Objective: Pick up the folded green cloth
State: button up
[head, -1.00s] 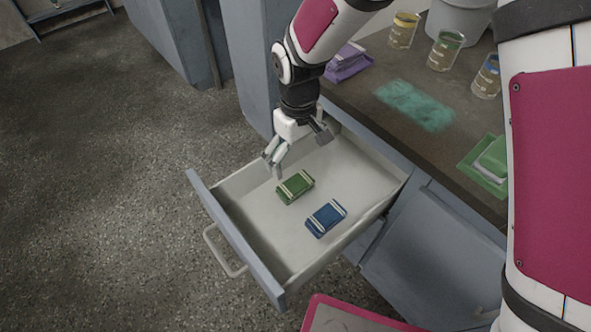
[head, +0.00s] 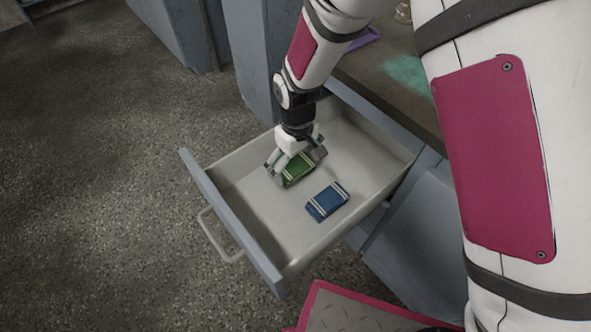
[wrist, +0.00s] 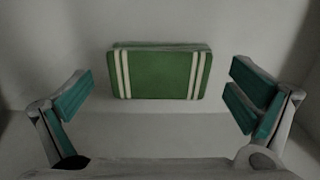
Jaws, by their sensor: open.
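The folded green cloth (head: 297,169), with pale stripes near both ends, lies flat on the floor of the open drawer (head: 262,225). My gripper (head: 297,172) is down in the drawer, over the cloth, and partly hides it in the head view. In the wrist view the green cloth (wrist: 158,74) shows whole, centred and a little beyond the fingers. My gripper (wrist: 160,105) is open there, with one finger to each side of the cloth and clear gaps between. Nothing is held.
A folded blue cloth (head: 327,201) with pale stripes lies in the same drawer, to the right and nearer the front. The drawer walls stand close around. A counter (head: 385,75) with a teal patch is behind at the right.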

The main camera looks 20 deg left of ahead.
aim_at(297, 167)
jog(key=shift+f, duration=0.95)
jog(key=c, duration=1.1)
jog(key=shift+r, duration=0.1)
notch_tip(297, 167, up, 10)
jog(key=p, duration=0.2)
jog(key=shift+p, duration=0.4)
